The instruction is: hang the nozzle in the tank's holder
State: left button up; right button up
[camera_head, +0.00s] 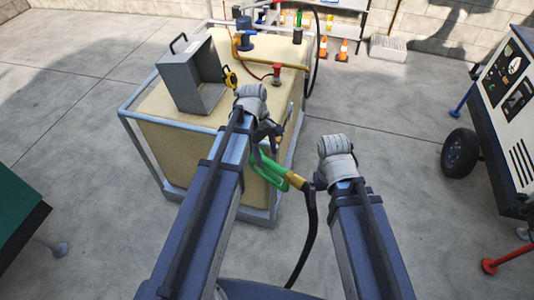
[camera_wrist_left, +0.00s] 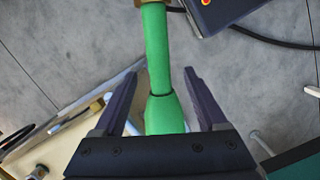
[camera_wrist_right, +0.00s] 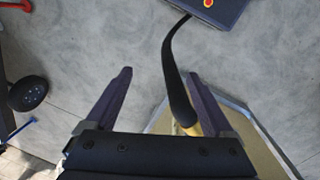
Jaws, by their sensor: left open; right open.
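The green nozzle (camera_head: 268,168) hangs beside the tank's near right side, with a brass-coloured collar (camera_head: 295,181) and black hose at its lower right end. In the left wrist view the nozzle (camera_wrist_left: 158,60) lies between the spread fingers of my left gripper (camera_wrist_left: 147,78). My left gripper (camera_head: 266,140) is open there; finger contact is not clear. My right gripper (camera_head: 318,182) is open beside the collar and hose. In the right wrist view the hose (camera_wrist_right: 172,70) passes near its right finger. I cannot tell which part of the beige tank (camera_head: 190,150) is the holder.
A grey open-fronted box (camera_head: 190,78) stands on the tank's top, beside a small yellow part (camera_head: 230,78). A blue-grey frame (camera_head: 150,160) edges the tank. A wheeled generator-like machine (camera_head: 510,110) stands right and a green unit (camera_head: 18,210) left.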

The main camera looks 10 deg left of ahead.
pick_arm(q)
jog(key=p+v, duration=0.5)
jog(key=v, duration=0.1)
jog(key=shift+f, duration=0.1)
dwell(0.5)
jog(key=s+d+m+y, duration=0.3)
jog(key=s+d+m, duration=0.7)
jog(key=m, duration=0.6)
jog(key=shift+s+t, duration=0.4)
jog(key=shift+s, duration=0.95)
jog(key=shift+d+f, duration=0.1)
jog(key=shift+f, duration=0.05)
